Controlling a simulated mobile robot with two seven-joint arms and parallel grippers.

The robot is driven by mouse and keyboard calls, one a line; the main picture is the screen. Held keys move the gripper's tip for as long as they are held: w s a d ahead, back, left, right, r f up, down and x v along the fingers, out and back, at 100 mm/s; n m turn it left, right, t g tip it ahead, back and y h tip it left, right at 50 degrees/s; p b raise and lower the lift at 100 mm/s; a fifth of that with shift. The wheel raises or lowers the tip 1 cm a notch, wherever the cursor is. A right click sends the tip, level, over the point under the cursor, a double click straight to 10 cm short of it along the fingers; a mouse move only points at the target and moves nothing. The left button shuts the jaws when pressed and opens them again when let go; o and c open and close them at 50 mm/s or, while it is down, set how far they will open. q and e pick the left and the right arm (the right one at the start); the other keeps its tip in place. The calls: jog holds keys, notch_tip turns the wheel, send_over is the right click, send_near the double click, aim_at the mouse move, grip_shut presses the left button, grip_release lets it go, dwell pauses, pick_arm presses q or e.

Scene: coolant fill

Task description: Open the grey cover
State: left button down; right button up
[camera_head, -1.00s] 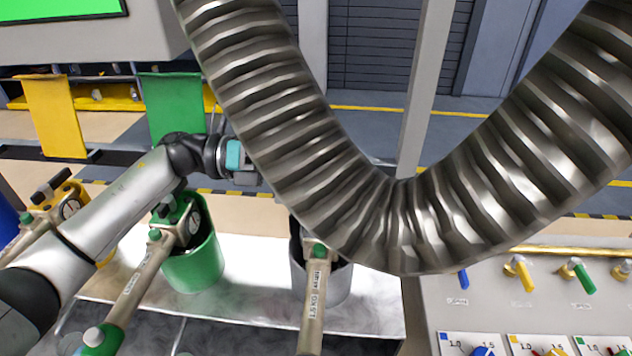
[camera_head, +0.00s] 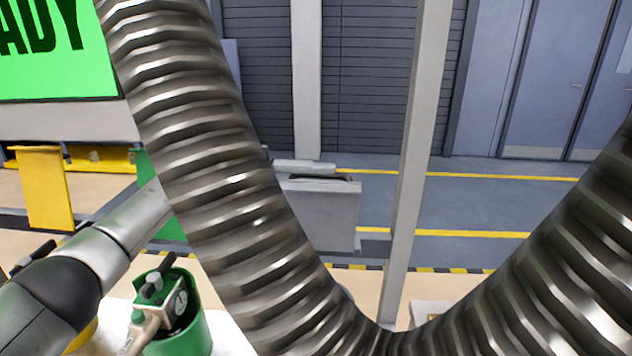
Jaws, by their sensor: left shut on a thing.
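The grey cover (camera_head: 322,212) is a flat, light grey panel in the middle of the head view, just right of the hose's left limb. A dark strip and a pale grey bar (camera_head: 306,167) run along its top. The hose hides its left side. My left arm (camera_head: 118,232) comes in from the left and passes behind the hose toward the cover. My left gripper is shut on the grey cover, but the hose hides the jaws and the contact. My right gripper is not in view.
A thick ribbed metal hose (camera_head: 215,165) hangs in a U close in front. A green container (camera_head: 190,335) with a gauged tool stands at lower left. A yellow panel (camera_head: 43,188) and a partly hidden green panel (camera_head: 143,167) are at left. A pale post (camera_head: 414,150) rises right of the cover.

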pick_arm(q)
jog(key=shift+w, duration=0.35)
jog(key=c, duration=0.9)
grip_release()
jog(key=shift+a, duration=0.1)
jog(key=shift+a+b, duration=1.1)
jog(key=shift+a, duration=2.6)
